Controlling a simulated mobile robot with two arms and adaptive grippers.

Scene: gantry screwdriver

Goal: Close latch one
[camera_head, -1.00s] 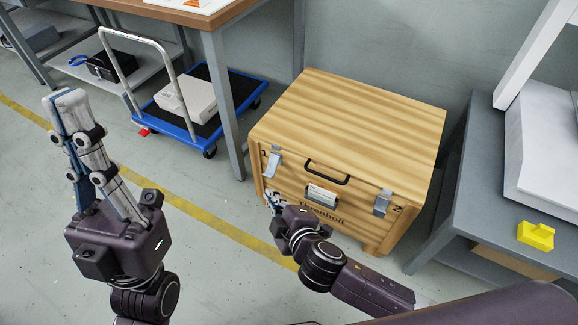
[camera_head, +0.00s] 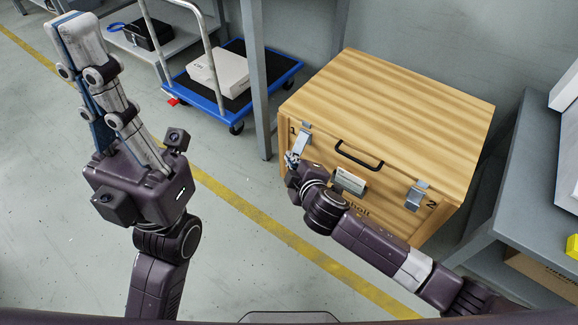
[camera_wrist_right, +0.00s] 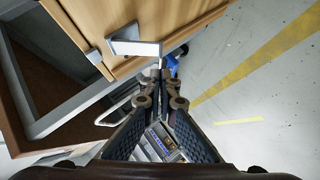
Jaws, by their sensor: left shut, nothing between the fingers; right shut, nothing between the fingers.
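The wooden crate (camera_head: 385,110) stands on the floor with its lid down. Latch one (camera_head: 303,138), a metal plate beside the "1" mark, is at the front left of the crate. In the right wrist view latch one (camera_wrist_right: 136,47) is a pale flap standing out from the wood. My right gripper (camera_head: 290,158) is shut and empty, just below latch one; its tips (camera_wrist_right: 160,75) are close to the flap, and contact cannot be told. Latch two (camera_head: 417,196) is at the front right. My left gripper (camera_head: 72,28) is shut and empty, raised away from the crate.
A black handle (camera_head: 359,155) sits on the crate front between the latches. A grey table (camera_head: 540,190) stands to the right. Floor in front is clear.

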